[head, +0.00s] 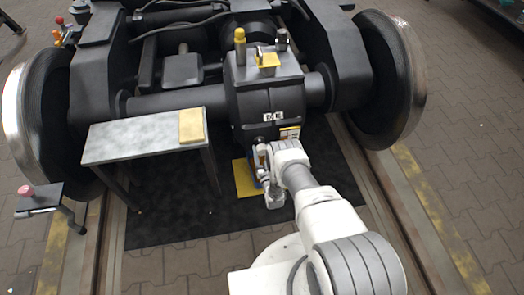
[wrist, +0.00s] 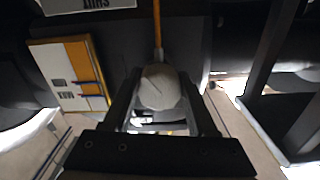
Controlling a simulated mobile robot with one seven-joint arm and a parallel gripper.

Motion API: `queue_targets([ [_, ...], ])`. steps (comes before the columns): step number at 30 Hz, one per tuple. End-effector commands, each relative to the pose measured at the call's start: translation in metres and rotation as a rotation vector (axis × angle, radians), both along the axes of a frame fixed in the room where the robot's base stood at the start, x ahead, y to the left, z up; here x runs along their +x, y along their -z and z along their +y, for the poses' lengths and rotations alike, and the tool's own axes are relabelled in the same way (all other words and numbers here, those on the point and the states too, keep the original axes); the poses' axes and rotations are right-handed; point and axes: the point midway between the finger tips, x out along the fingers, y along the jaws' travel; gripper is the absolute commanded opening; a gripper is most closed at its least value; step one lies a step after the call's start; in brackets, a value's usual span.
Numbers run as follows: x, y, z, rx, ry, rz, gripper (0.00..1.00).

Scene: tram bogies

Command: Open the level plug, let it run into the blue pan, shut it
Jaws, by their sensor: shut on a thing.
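My gripper (head: 263,168) is low in front of the dark gearbox (head: 262,88), beneath its white label. In the wrist view my gripper (wrist: 160,95) is shut on a rounded pale grey piece, apparently the level plug (wrist: 158,84). A thin orange strip (wrist: 157,25) runs from this piece to the top edge; I cannot tell whether it is liquid or solid.
A grey bench (head: 140,138) with a yellow block (head: 192,126) stands left of my arm. A yellow sheet (head: 243,187) lies on the black mat (head: 160,225). A small stand with a pink knob (head: 26,191) is at far left. Wheels flank the gearbox.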

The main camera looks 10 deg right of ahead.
Motion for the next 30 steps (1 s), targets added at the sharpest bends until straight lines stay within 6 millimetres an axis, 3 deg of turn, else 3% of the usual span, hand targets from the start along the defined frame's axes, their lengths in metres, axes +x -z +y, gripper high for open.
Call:
queue_targets([
  [9, 0.0002, -0.0006, 0.0004, 0.109, 0.0, -0.001, 0.02],
  [24, 0.0002, -0.0006, 0.0006, 0.128, -0.001, -0.001, 0.02],
  [25, 0.0002, -0.0006, 0.0006, 0.128, -0.001, -0.001, 0.6],
  [30, 0.0001, -0.0004, 0.0006, 0.127, -0.001, -0.001, 0.88],
])
